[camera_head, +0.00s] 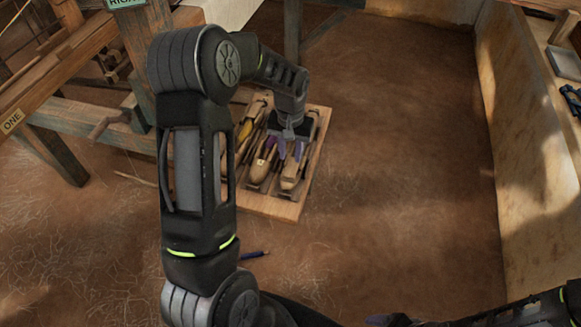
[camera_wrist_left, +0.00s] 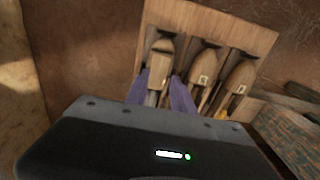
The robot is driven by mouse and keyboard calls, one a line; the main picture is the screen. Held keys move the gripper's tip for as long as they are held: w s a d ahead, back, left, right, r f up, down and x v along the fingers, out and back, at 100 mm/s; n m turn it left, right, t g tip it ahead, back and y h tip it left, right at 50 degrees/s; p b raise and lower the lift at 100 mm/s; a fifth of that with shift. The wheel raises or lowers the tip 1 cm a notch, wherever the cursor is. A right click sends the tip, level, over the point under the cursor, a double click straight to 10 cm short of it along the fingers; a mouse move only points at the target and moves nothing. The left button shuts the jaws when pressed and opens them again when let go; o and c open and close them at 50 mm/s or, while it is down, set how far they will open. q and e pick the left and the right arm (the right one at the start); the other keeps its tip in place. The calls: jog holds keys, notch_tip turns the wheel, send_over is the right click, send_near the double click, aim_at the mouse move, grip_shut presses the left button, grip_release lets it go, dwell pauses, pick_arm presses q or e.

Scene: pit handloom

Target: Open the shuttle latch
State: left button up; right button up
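Several wooden boat shuttles lie side by side on a wooden board (camera_head: 272,207) on the floor. The rightmost shuttle (camera_head: 289,181) in the head view appears to be the leftmost shuttle (camera_wrist_left: 159,62) in the left wrist view. My left gripper (camera_head: 283,149) reaches down over the board. Its two purple fingers (camera_wrist_left: 160,94) are spread, one on each side of this shuttle's near part, with gaps showing. Contact cannot be told. A middle shuttle (camera_wrist_left: 205,68) and a further shuttle (camera_wrist_left: 239,78) carry pale labels. The latch cannot be made out.
The loom frame (camera_head: 65,113) stands at the left. A light wooden wall (camera_head: 520,140) and a bench (camera_head: 556,66) with tools stand at the right. A blue pen-like object (camera_head: 253,255) lies on the floor. The brown floor right of the board is clear.

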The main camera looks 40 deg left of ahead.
aim_at(291, 171)
pick_arm(q)
notch_tip(291, 171, down, 7)
jog(key=shift+f+p, duration=0.15)
jog(key=shift+p, duration=0.5)
grip_shut()
